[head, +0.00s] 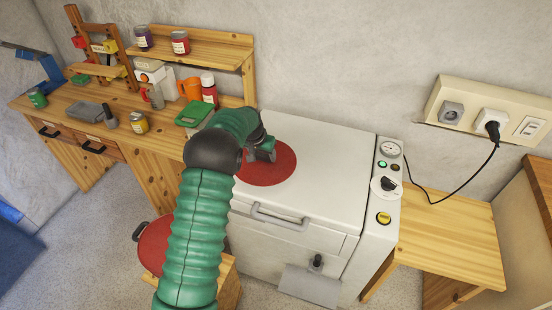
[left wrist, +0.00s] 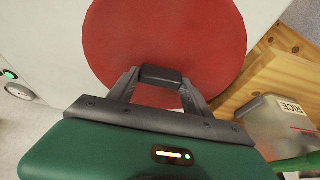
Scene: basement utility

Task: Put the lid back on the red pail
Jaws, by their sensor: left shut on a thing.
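The red round lid (head: 275,172) is over the white machine's top; I cannot tell whether it rests there or hangs just above. My left gripper (head: 262,152) is at the lid's dark handle, its fingers shut on it. In the left wrist view the lid (left wrist: 165,35) fills the upper middle, and the gripper (left wrist: 160,88) has its two fingers on either side of the dark handle (left wrist: 160,76). A red round thing with a dark handle, likely the red pail (head: 153,247), stands low at the left, partly hidden by my green arm. My right gripper is not in view.
The white machine (head: 335,150) has a front handle and a control panel (head: 388,185) at its right. A workbench (head: 65,105) with jars and tools stands at the left. A low wooden table (head: 445,235) is at the right, below a plugged-in cord (head: 470,185).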

